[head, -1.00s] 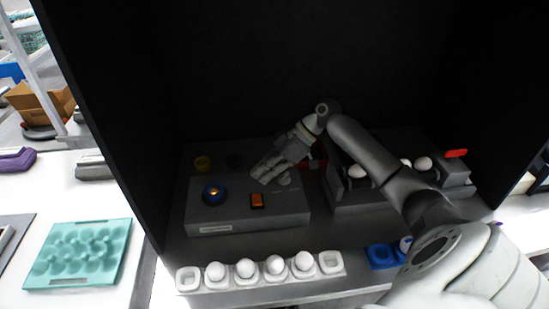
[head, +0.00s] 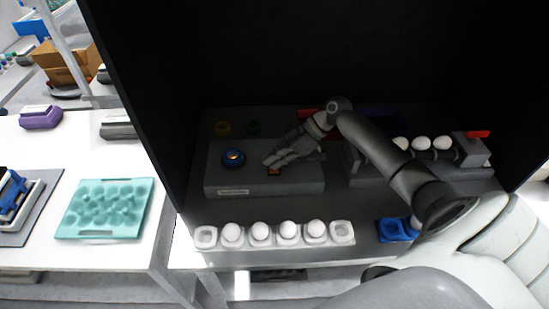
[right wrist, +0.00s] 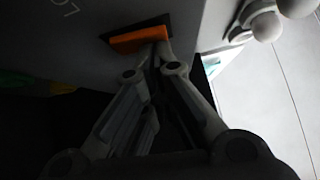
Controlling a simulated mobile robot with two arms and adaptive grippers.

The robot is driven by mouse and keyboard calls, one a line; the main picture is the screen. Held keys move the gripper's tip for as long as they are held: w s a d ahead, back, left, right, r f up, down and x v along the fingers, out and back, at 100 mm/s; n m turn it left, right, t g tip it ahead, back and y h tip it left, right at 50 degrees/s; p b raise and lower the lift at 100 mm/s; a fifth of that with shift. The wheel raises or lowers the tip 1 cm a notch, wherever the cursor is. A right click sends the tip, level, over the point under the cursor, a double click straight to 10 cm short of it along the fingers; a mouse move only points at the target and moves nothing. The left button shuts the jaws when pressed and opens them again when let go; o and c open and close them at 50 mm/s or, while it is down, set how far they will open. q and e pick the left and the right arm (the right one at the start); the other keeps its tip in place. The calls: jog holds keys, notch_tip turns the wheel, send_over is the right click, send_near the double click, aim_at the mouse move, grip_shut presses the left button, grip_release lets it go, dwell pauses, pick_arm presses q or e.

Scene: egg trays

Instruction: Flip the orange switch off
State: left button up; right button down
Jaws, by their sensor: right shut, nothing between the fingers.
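The orange switch (head: 274,171) is set in the top of a grey control box (head: 225,181), mostly hidden in the head view by my right gripper (head: 270,164). In the right wrist view the orange switch (right wrist: 138,40) lies at the fingertips of my right gripper (right wrist: 158,50). The fingers are shut and empty, and their tips overlap the switch's edge; I cannot tell whether they press on it. My left gripper is not in view.
A white egg tray (head: 206,238) with several eggs stands in front of the box. A blue holder (head: 392,230) is to its right. A grey device with eggs and a red lever (head: 477,134) stands at right. A teal egg tray (head: 70,228) lies on the left table.

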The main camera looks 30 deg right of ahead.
jog(key=shift+s+f, duration=0.15)
jog(key=shift+s, duration=0.05)
jog(key=shift+w, duration=0.15)
